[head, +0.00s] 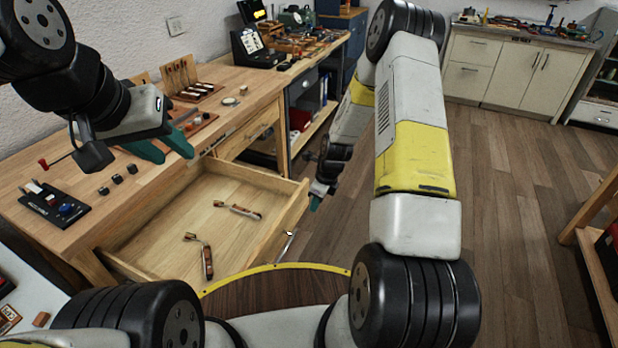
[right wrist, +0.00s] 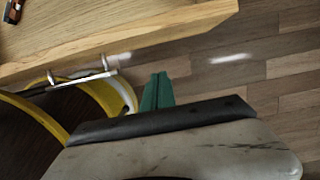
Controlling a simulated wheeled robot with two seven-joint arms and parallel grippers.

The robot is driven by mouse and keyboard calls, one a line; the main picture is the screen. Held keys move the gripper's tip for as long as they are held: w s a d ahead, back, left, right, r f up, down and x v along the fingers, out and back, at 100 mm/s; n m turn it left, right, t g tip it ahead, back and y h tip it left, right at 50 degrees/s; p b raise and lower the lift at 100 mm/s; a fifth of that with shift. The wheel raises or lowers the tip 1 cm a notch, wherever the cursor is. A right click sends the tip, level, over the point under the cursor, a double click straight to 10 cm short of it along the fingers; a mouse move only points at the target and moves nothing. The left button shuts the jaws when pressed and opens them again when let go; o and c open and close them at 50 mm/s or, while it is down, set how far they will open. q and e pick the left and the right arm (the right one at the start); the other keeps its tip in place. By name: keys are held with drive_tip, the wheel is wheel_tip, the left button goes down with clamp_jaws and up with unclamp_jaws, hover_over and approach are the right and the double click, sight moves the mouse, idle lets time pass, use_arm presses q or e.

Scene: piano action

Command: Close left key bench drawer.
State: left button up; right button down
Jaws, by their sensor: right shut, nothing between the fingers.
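The light wooden bench drawer (head: 170,232) is pulled well out from under the workbench in the head view. Two small wooden piano-action parts lie in it, one near the middle (head: 238,210) and one nearer me (head: 207,262). The drawer's metal handle (head: 288,240) is on its front face and also shows in the right wrist view (right wrist: 85,78). My right gripper (head: 316,202) is shut and empty, just outside the drawer front, apart from the handle; its teal fingers show in the right wrist view (right wrist: 157,92). My left gripper (head: 170,153) is open and empty above the bench top.
The workbench top (head: 150,178) holds a black tray (head: 55,205), small dark blocks and tool racks. A second drawer (head: 250,135) beyond is closed. My round yellow-rimmed base lies below the drawer front. Wooden floor (head: 500,200) to the right is clear.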

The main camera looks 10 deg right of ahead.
sight(302, 206)
drive_tip(key=shift+w+a+f, duration=0.7)
drive_tip(key=shift+a+f, duration=0.1)
drive_tip(key=shift+a, duration=0.2)
drive_tip(key=shift+w+a+f, duration=0.65)
drive_tip(key=shift+a+f, duration=0.15)
drive_tip(key=shift+a, duration=0.2)
